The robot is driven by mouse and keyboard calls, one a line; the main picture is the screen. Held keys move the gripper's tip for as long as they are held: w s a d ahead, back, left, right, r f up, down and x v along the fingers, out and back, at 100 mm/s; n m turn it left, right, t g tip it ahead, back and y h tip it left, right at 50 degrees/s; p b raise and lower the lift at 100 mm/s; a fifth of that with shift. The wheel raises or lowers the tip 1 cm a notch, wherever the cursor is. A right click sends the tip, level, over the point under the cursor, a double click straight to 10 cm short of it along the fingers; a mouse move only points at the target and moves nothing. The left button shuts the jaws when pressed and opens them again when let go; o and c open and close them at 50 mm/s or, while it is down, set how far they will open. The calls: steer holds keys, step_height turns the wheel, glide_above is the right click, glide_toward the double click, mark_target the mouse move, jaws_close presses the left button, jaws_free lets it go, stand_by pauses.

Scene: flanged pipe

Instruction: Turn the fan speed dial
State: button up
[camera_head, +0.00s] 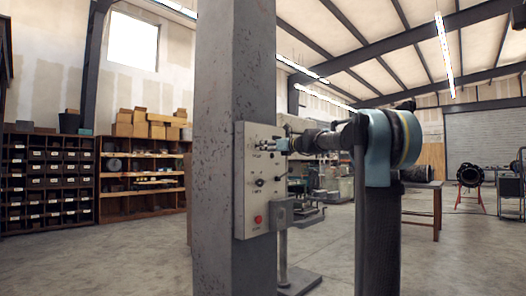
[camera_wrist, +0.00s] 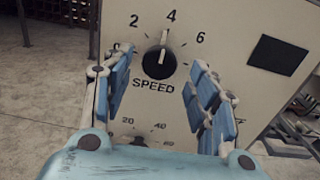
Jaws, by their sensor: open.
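The fan speed dial (camera_wrist: 158,62) is a round black knob with a pale pointer line on a cream panel, labelled SPEED, with numbers around it. Its pointer stands nearly straight up, close to the 4. My gripper (camera_wrist: 160,66) is open, with one blue-padded finger to the left of the dial and one to the right. I cannot tell how far the fingertips are from the panel. In the head view my gripper (camera_head: 274,144) is at the upper part of the control panel (camera_head: 244,215) and hides the dial there.
The panel is mounted on a thick grey column (camera_head: 217,150). Below the gripper it carries a smaller black knob (camera_head: 259,182) and a red button (camera_head: 258,219). In the wrist view a second scale shows under the dial, and a dark rectangle (camera_wrist: 278,54) lies to its right.

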steer(key=shift+x, duration=1.3)
steer(key=c, duration=1.1)
steer(key=shift+o, duration=0.2)
steer(key=shift+d, duration=0.1)
steer(key=shift+n, duration=9)
